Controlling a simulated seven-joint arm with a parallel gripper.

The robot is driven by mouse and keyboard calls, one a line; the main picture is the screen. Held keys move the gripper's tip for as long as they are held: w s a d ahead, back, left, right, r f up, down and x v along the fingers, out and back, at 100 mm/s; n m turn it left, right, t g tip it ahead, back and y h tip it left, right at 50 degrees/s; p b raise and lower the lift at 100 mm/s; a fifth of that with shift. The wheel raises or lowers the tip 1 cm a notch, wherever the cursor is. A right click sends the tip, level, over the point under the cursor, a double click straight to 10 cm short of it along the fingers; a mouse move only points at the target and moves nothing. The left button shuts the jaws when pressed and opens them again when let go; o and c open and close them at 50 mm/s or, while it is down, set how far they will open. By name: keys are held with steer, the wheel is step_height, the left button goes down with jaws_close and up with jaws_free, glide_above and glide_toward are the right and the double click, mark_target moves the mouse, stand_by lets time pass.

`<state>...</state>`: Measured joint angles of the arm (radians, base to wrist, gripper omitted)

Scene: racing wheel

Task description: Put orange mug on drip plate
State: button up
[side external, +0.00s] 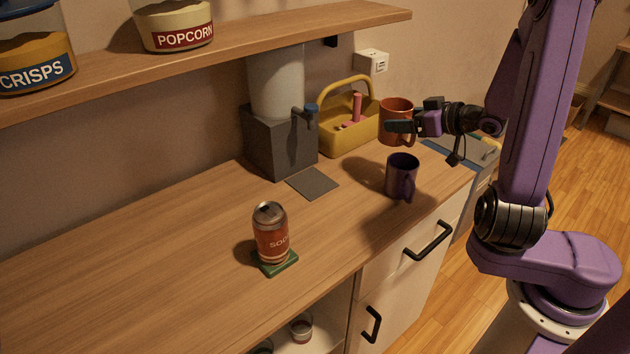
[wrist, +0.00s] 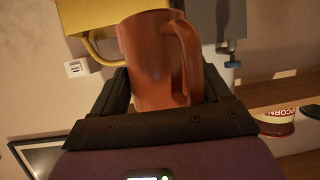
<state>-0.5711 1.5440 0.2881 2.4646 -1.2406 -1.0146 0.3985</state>
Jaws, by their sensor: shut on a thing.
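My gripper (side external: 392,127) is shut on the orange mug. In the wrist view the mug (wrist: 152,62) lies between the two dark fingers, with its handle on the right side. I cannot tell whether its base touches the counter. The drip plate (side external: 312,182) is a flat dark square on the counter in front of the grey dispenser (side external: 279,140). Nothing stands on the plate.
A purple mug (side external: 402,176) stands between my gripper and the counter's front edge, right of the plate. A soda can (side external: 270,232) sits on a green coaster. A shelf (side external: 240,38) overhangs the back.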

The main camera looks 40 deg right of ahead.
steer(key=a+n+y, duration=0.2)
steer(key=a+y, duration=0.1)
steer(key=a, duration=0.8)
steer(key=s+a+f+n, duration=0.1)
steer(key=s+a+f, duration=0.4)
steer(key=f, duration=0.4)
steer(key=shift+g+y, duration=0.4)
steer(key=shift+g, duration=0.1)
steer(key=w, duration=0.5)
steer(key=w+d, duration=0.1)
steer(key=w, duration=1.1)
steer(key=shift+w+d+f, duration=0.15)
steer(key=shift+d+f, duration=0.05)
steer(key=shift+f, duration=1.45)
steer(key=shift+f, duration=0.1)
steer(key=o, duration=1.2)
steer(key=shift+o, duration=0.2)
